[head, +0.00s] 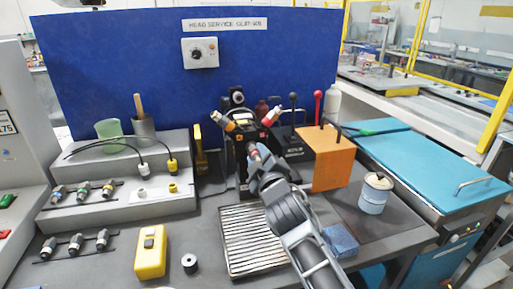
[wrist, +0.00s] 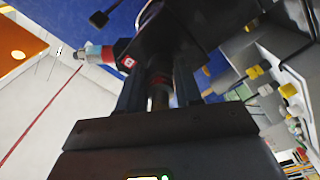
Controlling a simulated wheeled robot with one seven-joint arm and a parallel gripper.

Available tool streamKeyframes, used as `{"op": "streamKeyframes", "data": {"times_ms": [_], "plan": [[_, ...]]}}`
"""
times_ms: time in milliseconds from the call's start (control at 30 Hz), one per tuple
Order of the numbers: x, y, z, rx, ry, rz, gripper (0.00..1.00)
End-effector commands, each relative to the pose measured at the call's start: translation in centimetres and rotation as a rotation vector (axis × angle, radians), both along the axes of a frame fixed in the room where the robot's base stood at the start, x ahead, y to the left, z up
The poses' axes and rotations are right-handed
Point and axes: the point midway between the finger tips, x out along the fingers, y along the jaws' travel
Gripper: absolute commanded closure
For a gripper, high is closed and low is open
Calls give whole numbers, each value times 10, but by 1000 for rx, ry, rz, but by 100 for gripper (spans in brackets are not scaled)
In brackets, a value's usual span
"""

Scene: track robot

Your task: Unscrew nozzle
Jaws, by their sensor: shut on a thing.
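A red-and-grey fitting (wrist: 100,54) sticks out left of the unit in that view. Whether the nozzle is still threaded in is not visible.
Several spare nozzles (head: 76,243) lie in racks on the left. A ribbed tray (head: 240,240) lies below my arm. An orange block (head: 333,160) and a white-and-blue can (head: 375,194) stand to the right. A yellow device (head: 151,252) is at the front left.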

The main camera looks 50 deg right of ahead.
Motion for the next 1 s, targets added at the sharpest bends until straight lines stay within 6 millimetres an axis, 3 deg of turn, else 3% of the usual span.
{"op": "streamKeyframes", "data": {"times_ms": [33, 667, 1000], "plan": [[5, 4, -9, -12, 36, 7, 100], [4, 3, -10, -95, 90, 5, 100], [4, 3, -9, -333, 248, 4, 100]]}}
